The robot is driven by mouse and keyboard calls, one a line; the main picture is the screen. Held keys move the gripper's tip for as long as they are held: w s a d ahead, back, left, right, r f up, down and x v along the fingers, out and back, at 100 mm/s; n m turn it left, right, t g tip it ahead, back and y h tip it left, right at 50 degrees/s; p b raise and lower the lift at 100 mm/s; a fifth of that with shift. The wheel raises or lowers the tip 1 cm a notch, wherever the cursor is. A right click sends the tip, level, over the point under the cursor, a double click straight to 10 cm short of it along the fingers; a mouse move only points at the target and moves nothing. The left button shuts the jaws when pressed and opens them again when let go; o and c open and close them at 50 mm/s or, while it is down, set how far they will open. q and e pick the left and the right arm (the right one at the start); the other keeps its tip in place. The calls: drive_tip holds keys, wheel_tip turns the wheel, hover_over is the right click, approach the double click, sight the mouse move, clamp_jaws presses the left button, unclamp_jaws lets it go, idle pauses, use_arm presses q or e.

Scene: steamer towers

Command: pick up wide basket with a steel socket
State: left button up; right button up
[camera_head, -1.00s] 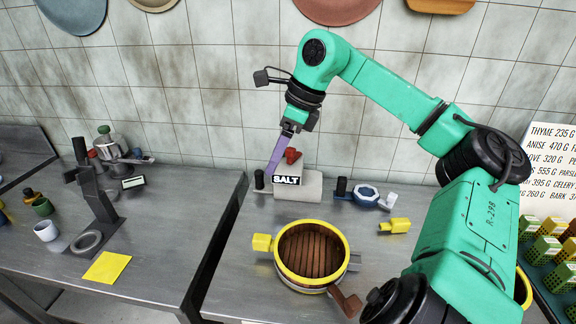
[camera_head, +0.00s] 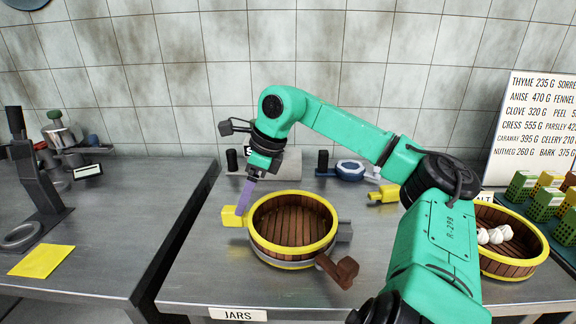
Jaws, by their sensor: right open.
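A wide wooden basket (camera_head: 293,225) with a yellow rim stands on the steel counter in the head view. A yellow block (camera_head: 231,217) sticks out on its left, a grey steel-coloured socket (camera_head: 344,232) on its right, and a brown handle piece (camera_head: 337,270) at its front right. My right gripper (camera_head: 243,206) points down at the basket's left side, its purple finger beside or over the yellow block. It is open; contact cannot be told. A second yellow-rimmed basket (camera_head: 515,268) with white buns stands at the right, partly hidden by my right arm. My left gripper is not in view.
Behind the basket stand a pale box (camera_head: 285,168), a blue ring-shaped part (camera_head: 350,170) and a yellow connector piece (camera_head: 383,194). A spice board (camera_head: 530,125) and green-yellow boxes (camera_head: 550,200) are at the right. A gap separates the left counter (camera_head: 110,230).

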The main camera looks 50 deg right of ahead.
sight(234, 222)
drive_tip(key=p+x, duration=0.2)
drive_tip(key=x, duration=0.6)
drive_tip(key=shift+d+f, duration=0.15)
drive_tip(key=shift+f, duration=0.1)
drive_tip(key=shift+w+f, duration=0.25)
drive_tip(key=shift+f, duration=0.15)
drive_tip(key=shift+r, duration=0.1)
clamp_jaws()
